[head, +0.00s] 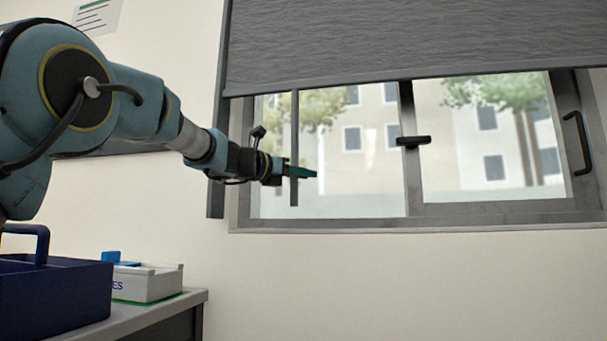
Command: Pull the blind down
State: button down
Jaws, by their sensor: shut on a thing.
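The grey blind (400,42) covers the upper part of the window (350,150), with its lower edge a little above the window's middle. A thin grey vertical strip (294,125) hangs from the blind's lower edge near its left end, in front of the glass. My gripper (301,172) reaches in from the left and is shut on this strip, low on its length. The strip's lower end shows below the fingers. The fingers partly hide the strip where they meet it.
A dark latch (413,141) sits on the window's middle bar, and a black handle (577,143) on the right frame. At the lower left, a counter (190,300) bears a dark blue caddy (55,295) and a white box (148,283). The wall below the window is bare.

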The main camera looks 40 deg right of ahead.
aim_at(297, 205)
notch_tip(297, 205, down, 8)
jog(key=b, duration=0.5)
jog(key=shift+b, duration=0.35)
jog(key=c, duration=0.7)
grip_release()
jog(key=shift+c, duration=0.2)
jog(key=shift+a, duration=0.1)
jog(key=a, duration=1)
jog(key=shift+a+b, duration=0.3)
jog(key=shift+b, duration=0.05)
jog(key=shift+w, duration=0.1)
